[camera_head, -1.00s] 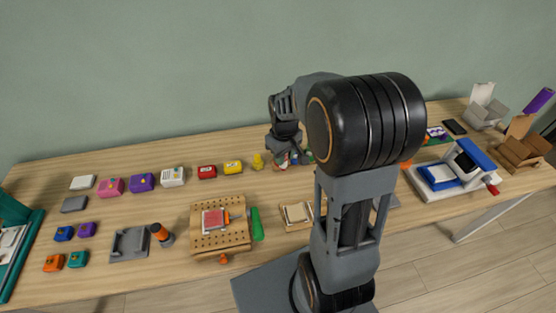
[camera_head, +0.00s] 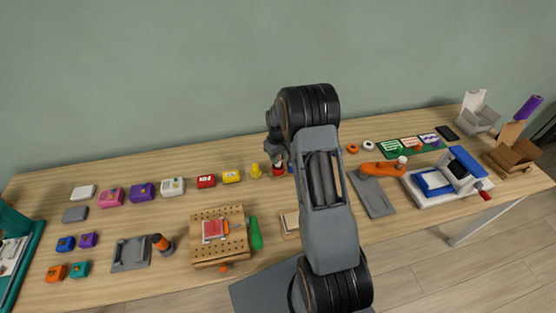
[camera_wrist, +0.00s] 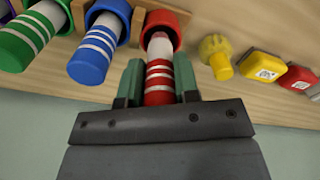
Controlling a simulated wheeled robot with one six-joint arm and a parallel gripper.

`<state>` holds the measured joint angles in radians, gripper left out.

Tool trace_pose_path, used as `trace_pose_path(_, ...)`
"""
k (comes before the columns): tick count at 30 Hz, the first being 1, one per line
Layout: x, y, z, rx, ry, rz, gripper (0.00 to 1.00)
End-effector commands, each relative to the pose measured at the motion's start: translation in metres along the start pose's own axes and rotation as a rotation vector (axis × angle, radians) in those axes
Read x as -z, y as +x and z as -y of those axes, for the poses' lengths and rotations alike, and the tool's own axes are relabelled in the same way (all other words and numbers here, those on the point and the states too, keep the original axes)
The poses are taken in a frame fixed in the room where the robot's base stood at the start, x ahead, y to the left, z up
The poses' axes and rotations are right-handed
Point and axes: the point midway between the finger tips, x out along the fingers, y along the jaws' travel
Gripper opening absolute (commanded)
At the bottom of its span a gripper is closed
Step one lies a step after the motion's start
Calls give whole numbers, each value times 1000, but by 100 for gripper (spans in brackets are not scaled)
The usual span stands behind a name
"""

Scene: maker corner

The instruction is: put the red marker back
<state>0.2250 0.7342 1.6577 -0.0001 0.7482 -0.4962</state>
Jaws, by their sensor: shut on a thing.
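In the wrist view the red marker (camera_wrist: 159,83), with white bands and a pale tip, is held between the two green-grey fingers of my gripper (camera_wrist: 160,92). Its pale tip overlaps the dark mouth of a red cup (camera_wrist: 176,20); I cannot tell how deep it sits. The blue marker (camera_wrist: 98,50) and the green marker (camera_wrist: 25,42) stand to the left in matching cups on a wooden rack (camera_wrist: 136,27). In the head view my arm hides most of the rack and the gripper's fingers.
A yellow knobbed piece (camera_wrist: 218,55) lies close right of the red cup in the wrist view, with a yellow box (camera_head: 231,177) and a red box (camera_head: 206,181) beyond. A pegboard (camera_head: 237,246) and an orange arm model (camera_head: 383,167) stand on the table.

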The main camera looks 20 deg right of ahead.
Motion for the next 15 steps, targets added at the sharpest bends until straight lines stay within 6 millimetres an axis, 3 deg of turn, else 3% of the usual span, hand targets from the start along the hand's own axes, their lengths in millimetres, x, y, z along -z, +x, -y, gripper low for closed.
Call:
trace_pose_path(6,-1,22,1,1,0,3,10)
trace_pose_path(15,-1,23,1,1,0,1,10)
